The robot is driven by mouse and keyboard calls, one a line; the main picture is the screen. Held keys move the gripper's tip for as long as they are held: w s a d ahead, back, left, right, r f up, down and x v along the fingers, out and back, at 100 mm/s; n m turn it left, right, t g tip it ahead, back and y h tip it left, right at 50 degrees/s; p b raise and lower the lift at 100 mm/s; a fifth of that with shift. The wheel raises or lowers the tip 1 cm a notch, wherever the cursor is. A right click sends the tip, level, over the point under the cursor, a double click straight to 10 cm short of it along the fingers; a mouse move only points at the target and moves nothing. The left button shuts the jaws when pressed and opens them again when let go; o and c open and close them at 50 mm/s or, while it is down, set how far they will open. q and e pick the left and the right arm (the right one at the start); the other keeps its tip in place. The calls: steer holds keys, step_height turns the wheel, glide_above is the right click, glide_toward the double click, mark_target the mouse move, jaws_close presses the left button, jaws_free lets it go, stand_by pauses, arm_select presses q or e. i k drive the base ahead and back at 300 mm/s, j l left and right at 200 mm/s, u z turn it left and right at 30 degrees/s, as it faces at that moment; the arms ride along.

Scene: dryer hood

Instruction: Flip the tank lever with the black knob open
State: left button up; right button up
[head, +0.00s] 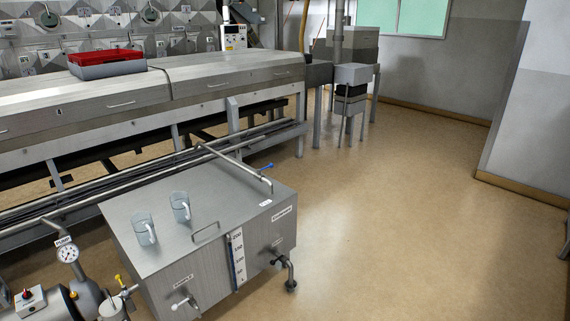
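The steel tank (190,235) stands in the lower middle of the head view. A small lever with a dark knob (274,261) sticks out low on its right side. It sits beside a bent outlet pipe (291,272). The lever is small here, and I cannot tell its exact angle. Another valve with a pale handle (184,301) is on the tank's front face. A blue lever (267,167) is on the pipe behind the tank top. Neither of my grippers is in view.
Two clear jugs (144,229) (181,207) stand on the tank top. A pump with a gauge (68,253) and a red-button box (29,300) are at the lower left. A long steel machine (120,98) with a red crate (105,58) runs behind. The floor (400,210) to the right is clear.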

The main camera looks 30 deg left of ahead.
mark_target(273, 262)
steer(key=i, duration=3.55)
steer(key=i+l, duration=0.1)
steer(key=i, duration=1.7)
steer(key=i+u, duration=0.1)
steer(key=u, duration=0.85)
steer(key=i+u, duration=0.15)
steer(key=u, duration=0.3)
steer(key=l+u, duration=0.15)
steer(key=u, duration=0.3)
steer(key=i+l+u, duration=0.1)
steer(key=u, duration=2.4)
